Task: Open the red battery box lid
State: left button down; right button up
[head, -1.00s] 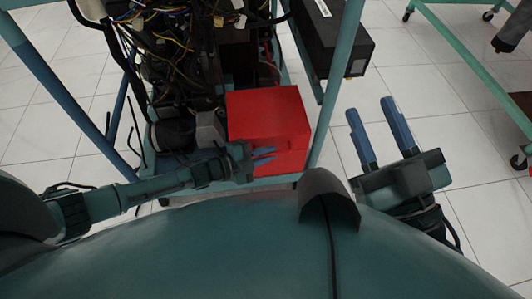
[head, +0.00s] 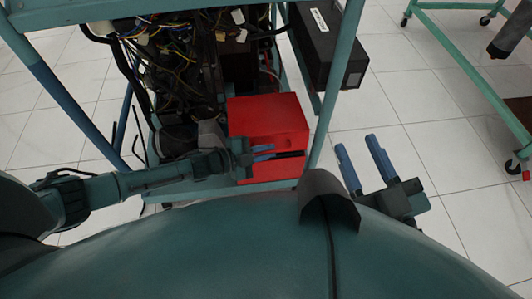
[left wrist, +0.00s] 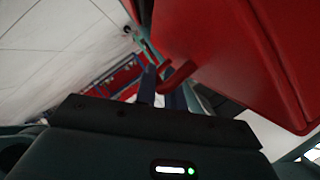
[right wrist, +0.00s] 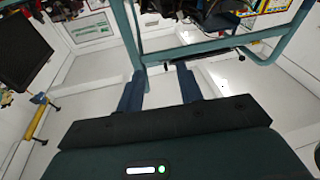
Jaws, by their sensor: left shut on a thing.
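The red battery box (head: 265,118) sits on the lower frame of the engine trainer, its red lid on top. A dark strip (head: 290,154) shows on its front, right of my left fingertips; I cannot tell if it is a gap under the lid. My left gripper (head: 263,152) is at the box's front face. In the left wrist view, a red tab (left wrist: 178,74) sticks out from the box (left wrist: 225,50) at the blue fingertips (left wrist: 163,88), and the gripper is shut on it. My right gripper (head: 362,160) is open and empty, right of the box, apart from it.
The teal trainer frame (head: 336,75) has a post close to the box's right side. Wires and engine parts (head: 185,55) crowd behind and left. A black box (head: 328,48) stands behind right.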

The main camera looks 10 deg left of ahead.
aim_at(263, 133)
pick_arm(q)
jog(key=shift+n, duration=0.4)
jog(key=w+r+p, duration=0.1)
jog(key=r, duration=0.1)
jog(key=w+a+r+p, duration=0.1)
jog(key=w+r, duration=0.1)
jog(key=r, duration=0.1)
jog(key=w+r+p, duration=0.1)
jog(key=r+p, duration=0.1)
jog(key=shift+w+a+r, duration=0.15)
jog(key=shift+a+r, duration=0.05)
jog(key=shift+a, duration=0.1)
jog(key=shift+w+a+r, duration=0.1)
jog(key=shift+w+r, duration=0.15)
jog(key=shift+w+a+r, duration=0.2)
jog(key=shift+w+r, duration=0.2)
jog(key=shift+w, duration=0.1)
pick_arm(e)
jog(key=shift+s+d+n+g+h, duration=0.1)
jog(key=shift+d+n+g+h, duration=0.3)
jog(key=shift+d+h, duration=0.2)
pick_arm(q)
jog(key=c, duration=1.8)
grip_release()
jog(key=shift+f, duration=0.1)
jog(key=shift+d, duration=0.1)
pick_arm(e)
jog(key=shift+r, duration=0.1)
